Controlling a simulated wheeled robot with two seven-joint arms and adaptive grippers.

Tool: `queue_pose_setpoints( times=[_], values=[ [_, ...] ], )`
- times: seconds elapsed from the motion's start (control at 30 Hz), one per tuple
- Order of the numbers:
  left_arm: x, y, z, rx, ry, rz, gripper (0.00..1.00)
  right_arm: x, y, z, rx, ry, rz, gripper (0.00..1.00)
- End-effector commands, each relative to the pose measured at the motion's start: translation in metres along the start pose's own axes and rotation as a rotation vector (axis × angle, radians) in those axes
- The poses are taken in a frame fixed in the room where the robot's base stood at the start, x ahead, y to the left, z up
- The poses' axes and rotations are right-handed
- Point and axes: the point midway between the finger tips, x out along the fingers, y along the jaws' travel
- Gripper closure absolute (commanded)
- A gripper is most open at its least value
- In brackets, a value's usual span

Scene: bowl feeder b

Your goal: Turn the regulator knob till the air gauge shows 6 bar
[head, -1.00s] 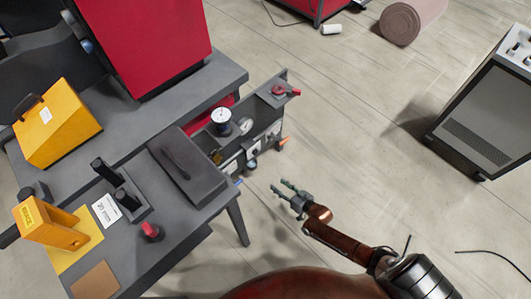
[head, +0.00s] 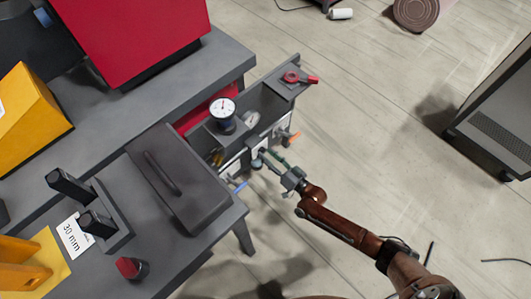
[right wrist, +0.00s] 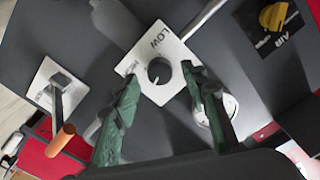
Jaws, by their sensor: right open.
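My right gripper (head: 272,158) is open at the front of the bench unit. In the right wrist view its two green fingers (right wrist: 160,95) point at a black round knob (right wrist: 158,70) on a white plate marked LOW. The knob shows between the fingers, with a gap on each side; I see no grip on it. A yellow knob (right wrist: 272,15) on a dark plate marked AIR is at the upper right there. My left gripper is out of view.
An orange-handled lever (right wrist: 60,140) is left of the knob in the right wrist view. A blue handle (head: 241,186) juts from the unit's front, and a red handle (head: 293,77) is on its top. Floor to the right is open up to a grey cabinet (head: 495,125).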

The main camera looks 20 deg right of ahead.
Motion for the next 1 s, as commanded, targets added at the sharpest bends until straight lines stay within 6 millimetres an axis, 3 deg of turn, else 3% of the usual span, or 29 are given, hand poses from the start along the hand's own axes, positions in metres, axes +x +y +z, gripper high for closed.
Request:
queue_pose_setpoints(
  times=[0.4, 1.0],
  values=[
    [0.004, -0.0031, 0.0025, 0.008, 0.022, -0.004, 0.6, 0.0103, -0.0002, -0.0007, -0.001, 0.0, 0.0, 0.59],
    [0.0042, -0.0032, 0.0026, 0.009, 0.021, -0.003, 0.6, 0.0098, 0.0003, -0.0004, -0.001, 0.0, 0.001, 1.0]
  ],
)
